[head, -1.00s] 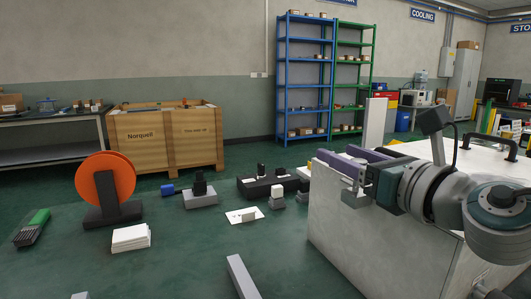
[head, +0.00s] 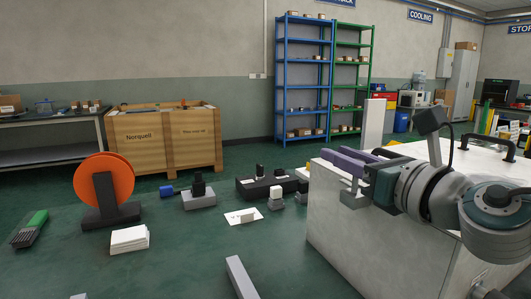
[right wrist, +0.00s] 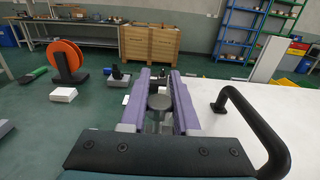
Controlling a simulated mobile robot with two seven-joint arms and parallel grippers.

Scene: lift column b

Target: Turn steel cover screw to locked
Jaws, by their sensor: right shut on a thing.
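My right gripper (head: 345,162), with purple fingers, reaches over the left edge of a white-topped cabinet (head: 335,222) in the head view. In the right wrist view its two fingers (right wrist: 159,100) stand either side of a round grey steel screw head (right wrist: 159,103) and are shut on it. The fingers hide the screw in the head view. I see no mark that tells whether the screw is locked. My left gripper is not in view.
A black bar handle (right wrist: 255,125) rises from the white top, right of my gripper; a black handle (head: 490,146) also shows in the head view. An orange reel (head: 104,180), a white stack (head: 130,239) and small dark devices stand left of the cabinet.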

